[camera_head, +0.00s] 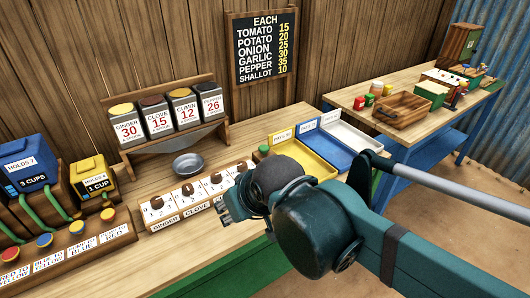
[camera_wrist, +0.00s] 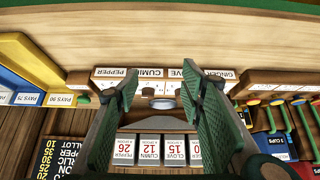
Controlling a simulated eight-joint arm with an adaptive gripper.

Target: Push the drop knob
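No label reading "drop" is legible in either view. A small green knob (camera_head: 263,151) stands at the right end of the spice panel, just behind my arm; a small green shape (camera_wrist: 84,99) shows left of my fingers in the wrist view. The wooden panel (camera_head: 152,229) carries several brown knobs over the labels GINGER, CLOVE and others partly hidden. My gripper (camera_head: 230,207) hangs over the front right of this panel. In the wrist view my gripper (camera_wrist: 160,82) has its two fingers spread with nothing between them. I cannot tell its exact height above the panel.
A grey bowl (camera_head: 188,164) sits behind the panel, below the labelled spice jars (camera_head: 158,117). Yellow (camera_head: 309,172), blue (camera_head: 324,143) and white trays (camera_head: 350,138) lie right. Coloured buttons (camera_head: 45,241) and cup boxes (camera_head: 93,178) stand left. The bench front is clear.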

